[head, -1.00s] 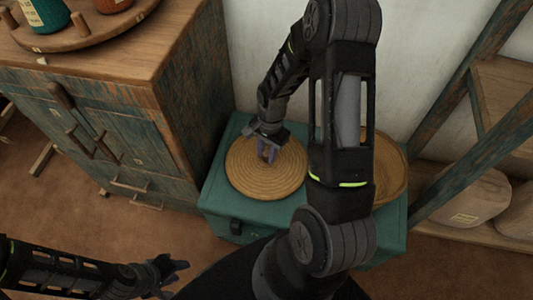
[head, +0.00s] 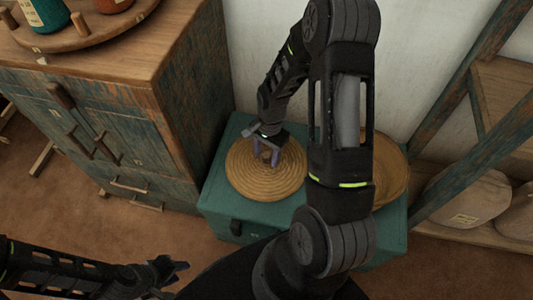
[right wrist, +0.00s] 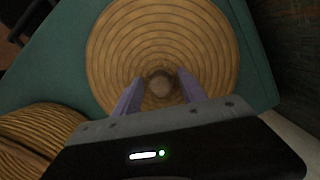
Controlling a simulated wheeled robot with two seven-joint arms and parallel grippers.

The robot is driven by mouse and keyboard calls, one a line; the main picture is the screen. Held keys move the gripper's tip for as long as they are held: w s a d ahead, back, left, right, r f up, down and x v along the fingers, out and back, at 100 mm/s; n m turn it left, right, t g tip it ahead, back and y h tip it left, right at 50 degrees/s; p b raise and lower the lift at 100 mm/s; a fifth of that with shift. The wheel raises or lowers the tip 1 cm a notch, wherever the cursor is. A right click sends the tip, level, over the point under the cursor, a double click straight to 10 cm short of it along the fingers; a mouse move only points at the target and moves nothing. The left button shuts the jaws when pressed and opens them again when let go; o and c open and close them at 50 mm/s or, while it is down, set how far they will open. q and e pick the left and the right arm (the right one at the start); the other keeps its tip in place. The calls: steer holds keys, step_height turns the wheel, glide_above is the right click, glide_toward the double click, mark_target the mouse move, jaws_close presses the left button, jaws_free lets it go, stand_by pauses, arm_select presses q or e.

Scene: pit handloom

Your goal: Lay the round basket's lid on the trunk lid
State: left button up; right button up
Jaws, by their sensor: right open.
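The round basket's lid (head: 245,178) is a coiled straw disc lying flat on the teal trunk lid (head: 217,196), left of the round basket (head: 393,172). My right gripper (head: 267,158) is open over the lid's centre. In the right wrist view its two fingers stand apart on either side of the lid's small knob (right wrist: 160,84), with gaps visible. The basket is partly hidden behind my right arm; its coiled side also shows in the right wrist view (right wrist: 35,140). My left gripper (head: 178,277) hangs empty at the lower left, its fingers apart.
A worn wooden cabinet (head: 120,120) stands left of the trunk, with a round tray (head: 95,35) of bottles on top. A timber frame (head: 470,150) and a shelf with sacks (head: 463,196) are at the right. A pale wall is behind the trunk.

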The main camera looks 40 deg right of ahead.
step_height(320, 180, up, 12)
steer(key=d+p, duration=0.1)
steer(key=p, duration=0.1)
steer(key=shift+w+d, duration=0.2)
stand_by(0.8)
steer(key=w+a+f+n+t+y+p, duration=0.15)
steer(key=a+f+n+t+p, duration=0.3)
steer(key=a+n, duration=0.75)
steer(key=s+a+f+g+y+p, duration=0.1)
steer(key=s+a+g+p, duration=0.2)
steer(key=s+a, duration=1)
steer(key=a+p, duration=0.2)
steer(key=p, duration=0.1)
steer(key=shift+s+a+n, duration=0.3)
steer(key=shift+s+n, duration=0.1)
